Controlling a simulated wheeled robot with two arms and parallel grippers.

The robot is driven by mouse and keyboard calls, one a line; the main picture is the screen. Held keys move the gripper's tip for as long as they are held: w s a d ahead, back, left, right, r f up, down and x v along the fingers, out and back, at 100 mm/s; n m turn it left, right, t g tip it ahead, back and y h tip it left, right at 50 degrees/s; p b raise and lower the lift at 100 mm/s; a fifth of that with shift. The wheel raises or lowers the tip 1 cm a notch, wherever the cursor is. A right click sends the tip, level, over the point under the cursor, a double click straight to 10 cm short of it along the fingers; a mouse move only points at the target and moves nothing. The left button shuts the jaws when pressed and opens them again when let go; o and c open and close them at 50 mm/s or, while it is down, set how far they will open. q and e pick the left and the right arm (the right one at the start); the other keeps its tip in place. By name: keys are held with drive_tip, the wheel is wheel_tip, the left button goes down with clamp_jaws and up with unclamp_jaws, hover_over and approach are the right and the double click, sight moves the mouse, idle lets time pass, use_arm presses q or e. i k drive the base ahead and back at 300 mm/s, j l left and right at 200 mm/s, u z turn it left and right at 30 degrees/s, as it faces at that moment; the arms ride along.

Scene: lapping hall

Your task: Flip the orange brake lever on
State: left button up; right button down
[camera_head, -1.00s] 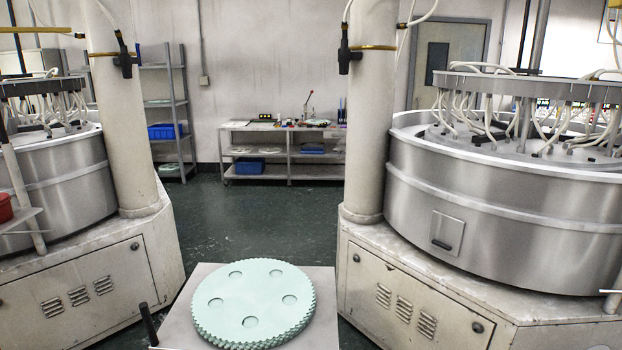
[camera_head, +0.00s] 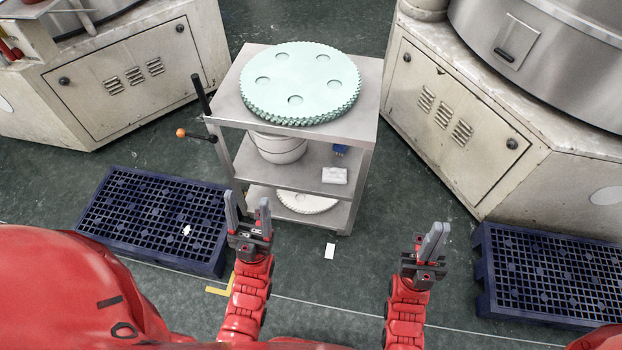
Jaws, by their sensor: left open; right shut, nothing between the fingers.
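The orange brake lever shows as a black rod with an orange ball end (camera_head: 181,133) on the left side of a steel cart (camera_head: 228,97). The lever sticks out to the left, near the foot of the cart's black upright handle (camera_head: 201,95). My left gripper (camera_head: 247,212) is open and empty, in front of the cart and below and to the right of the lever in the picture. My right gripper (camera_head: 434,242) is shut and empty, further right, apart from the cart. Neither gripper touches the lever.
The cart carries a stack of pale green toothed discs (camera_head: 300,80) on top, with a white bucket (camera_head: 277,147) below. Dark blue pallets lie on the floor at left (camera_head: 150,215) and right (camera_head: 550,270). Machine cabinets (camera_head: 135,80) flank the cart.

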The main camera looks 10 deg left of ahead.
sight(213, 139)
drive_tip(key=u, duration=1.15)
drive_tip(key=i+j, duration=0.1)
drive_tip(key=i, duration=0.6)
